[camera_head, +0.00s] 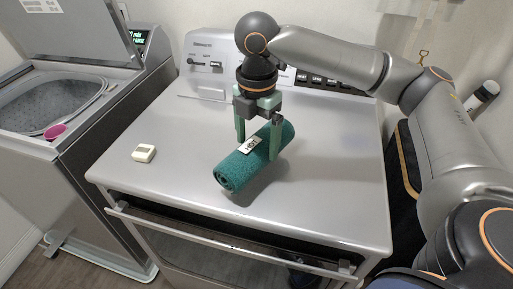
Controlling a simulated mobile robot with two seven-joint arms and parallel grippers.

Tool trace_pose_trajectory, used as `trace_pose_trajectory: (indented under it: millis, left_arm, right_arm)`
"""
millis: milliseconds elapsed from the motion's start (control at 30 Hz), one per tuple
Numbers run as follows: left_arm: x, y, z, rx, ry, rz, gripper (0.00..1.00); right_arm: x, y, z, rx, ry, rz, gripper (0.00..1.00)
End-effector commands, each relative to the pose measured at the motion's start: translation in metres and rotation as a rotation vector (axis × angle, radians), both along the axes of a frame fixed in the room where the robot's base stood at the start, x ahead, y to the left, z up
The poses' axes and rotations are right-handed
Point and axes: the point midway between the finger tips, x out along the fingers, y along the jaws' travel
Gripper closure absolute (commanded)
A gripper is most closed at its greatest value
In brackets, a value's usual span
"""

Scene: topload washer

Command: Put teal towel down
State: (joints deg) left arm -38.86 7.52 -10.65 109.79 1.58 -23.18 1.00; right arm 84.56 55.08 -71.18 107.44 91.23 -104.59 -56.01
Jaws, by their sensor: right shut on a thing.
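The teal towel (240,168) is rolled up with a white label on it. It lies slanted at the middle of the grey dryer top (330,190), touching it or very close above it; I cannot tell which. My right gripper (257,145) points down over the towel, with one green finger on each side of the roll, shut on it. The far finger is partly hidden behind the towel. My left gripper is not in view.
An open topload washer (95,140) stands at the left, with a pink item (56,132) at its tub rim. A small white box (144,153) sits on the dryer top left of the towel. The dryer's front handle (230,245) juts out below. The right side of the top is clear.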

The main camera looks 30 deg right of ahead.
Motion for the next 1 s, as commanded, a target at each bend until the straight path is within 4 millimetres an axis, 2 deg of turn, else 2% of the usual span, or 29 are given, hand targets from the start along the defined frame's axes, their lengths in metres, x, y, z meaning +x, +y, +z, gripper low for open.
trace_pose_trajectory:
  millis: [33, 133, 467, 500, 600, 900, 1000]
  left_arm:
    - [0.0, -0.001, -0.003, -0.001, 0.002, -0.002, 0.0]
    - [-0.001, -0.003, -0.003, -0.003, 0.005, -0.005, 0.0]
    - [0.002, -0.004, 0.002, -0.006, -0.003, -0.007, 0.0]
    - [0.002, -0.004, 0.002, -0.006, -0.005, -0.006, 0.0]
    - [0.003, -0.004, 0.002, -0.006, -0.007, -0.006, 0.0]
    - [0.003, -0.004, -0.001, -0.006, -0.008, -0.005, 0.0]
    - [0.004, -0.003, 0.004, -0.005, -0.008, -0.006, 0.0]
  right_arm:
    - [-0.001, 0.001, -0.012, 0.0, 0.004, 0.002, 0.76]
    - [-0.001, 0.001, -0.022, 0.0, 0.001, 0.001, 0.76]
    - [0.0, 0.001, -0.023, 0.0, 0.002, 0.001, 0.76]
    - [-0.001, 0.001, -0.025, 0.0, 0.003, 0.002, 0.08]
    - [0.0, 0.001, -0.025, 0.0, 0.002, 0.002, 0.0]
    - [0.0, 0.001, -0.023, 0.0, -0.001, 0.001, 0.0]
    - [0.0, 0.002, -0.007, 0.002, -0.002, 0.001, 0.0]
